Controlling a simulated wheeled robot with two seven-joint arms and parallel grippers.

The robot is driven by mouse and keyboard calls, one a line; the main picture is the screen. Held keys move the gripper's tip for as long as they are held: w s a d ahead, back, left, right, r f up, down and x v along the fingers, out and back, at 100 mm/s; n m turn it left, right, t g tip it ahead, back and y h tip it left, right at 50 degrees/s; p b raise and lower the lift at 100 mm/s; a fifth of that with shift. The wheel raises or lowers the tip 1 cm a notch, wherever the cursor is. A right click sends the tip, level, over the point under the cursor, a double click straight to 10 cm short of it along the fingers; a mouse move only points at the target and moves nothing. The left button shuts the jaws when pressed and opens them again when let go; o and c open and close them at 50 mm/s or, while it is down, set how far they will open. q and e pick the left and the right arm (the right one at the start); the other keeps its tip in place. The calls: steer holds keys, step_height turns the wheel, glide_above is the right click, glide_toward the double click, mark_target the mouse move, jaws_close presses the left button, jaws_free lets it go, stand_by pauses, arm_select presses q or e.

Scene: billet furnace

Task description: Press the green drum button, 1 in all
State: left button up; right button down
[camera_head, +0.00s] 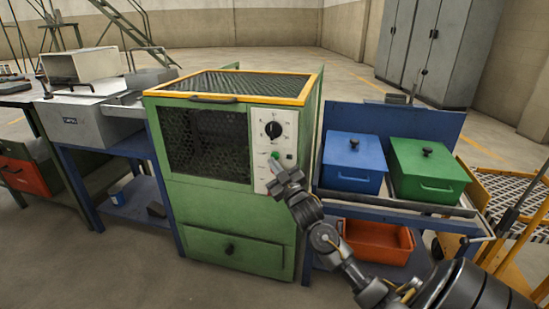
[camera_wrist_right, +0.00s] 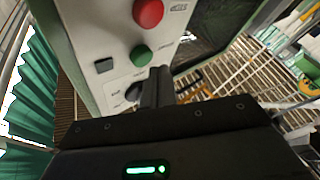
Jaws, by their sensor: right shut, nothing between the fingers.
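The green button (camera_head: 276,155) is a small round knob on the white control panel (camera_head: 265,128) at the right of the green drum machine's front. In the right wrist view the green button (camera_wrist_right: 141,55) sits between a red button (camera_wrist_right: 148,12) and a black dial (camera_wrist_right: 136,91). My right gripper (camera_head: 275,167) is in front of the panel, just below the green button in the head view. Its fingers (camera_wrist_right: 158,78) are shut together and empty, with tips close to the green button. I cannot tell whether they touch it. My left gripper is not in view.
The green machine (camera_head: 215,215) has a mesh window and yellow-edged top. To its right, a blue bin (camera_head: 352,180) and a green bin (camera_head: 437,190) stand on a bench above an orange tray (camera_head: 378,258). A grey box (camera_head: 90,125) is on the left bench.

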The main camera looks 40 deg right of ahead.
steer(key=shift+w+d, duration=0.1)
stand_by(0.7)
steer(key=shift+w+d, duration=0.15)
steer(key=shift+d, duration=0.1)
